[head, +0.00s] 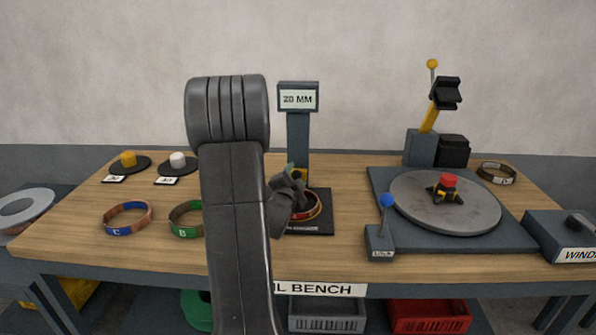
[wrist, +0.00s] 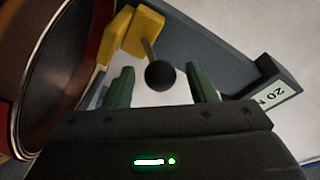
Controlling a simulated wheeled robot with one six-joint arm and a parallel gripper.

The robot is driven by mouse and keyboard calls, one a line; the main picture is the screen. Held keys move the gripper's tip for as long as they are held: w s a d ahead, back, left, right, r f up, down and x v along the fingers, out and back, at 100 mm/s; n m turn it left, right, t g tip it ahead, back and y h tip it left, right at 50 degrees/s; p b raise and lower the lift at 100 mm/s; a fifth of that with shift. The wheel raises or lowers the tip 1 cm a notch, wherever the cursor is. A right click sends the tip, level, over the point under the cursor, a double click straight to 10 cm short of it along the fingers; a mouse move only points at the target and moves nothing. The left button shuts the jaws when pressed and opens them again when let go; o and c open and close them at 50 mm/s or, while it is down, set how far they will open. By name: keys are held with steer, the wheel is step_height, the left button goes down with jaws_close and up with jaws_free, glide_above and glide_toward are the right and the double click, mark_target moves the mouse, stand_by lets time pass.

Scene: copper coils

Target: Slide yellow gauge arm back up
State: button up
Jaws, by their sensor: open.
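The gauge column (head: 298,135) stands at the bench's middle with a display reading 20 MM (head: 298,99). Its yellow gauge arm (head: 300,174) sits low on the column, partly hidden by my gripper. In the wrist view the yellow arm (wrist: 145,35) carries a thin rod ending in a black ball knob (wrist: 160,76). My gripper (wrist: 160,68) is open, with one green finger on each side of the knob and gaps showing. In the head view my gripper (head: 287,185) is beside the column, over the gauge base (head: 322,225). A red-marked coil (head: 314,210) lies on that base, just below the arm.
The blue-labelled coil (head: 128,218) and green-labelled coil (head: 186,219) lie left. A yellow spool (head: 128,159) and white spool (head: 178,160) stand behind them. The turntable (head: 420,209), a blue-knobbed lever (head: 380,240) and another coil (head: 496,173) are right. My arm hides the bench's centre-left.

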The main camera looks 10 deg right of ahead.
steer(key=shift+x, duration=1.7)
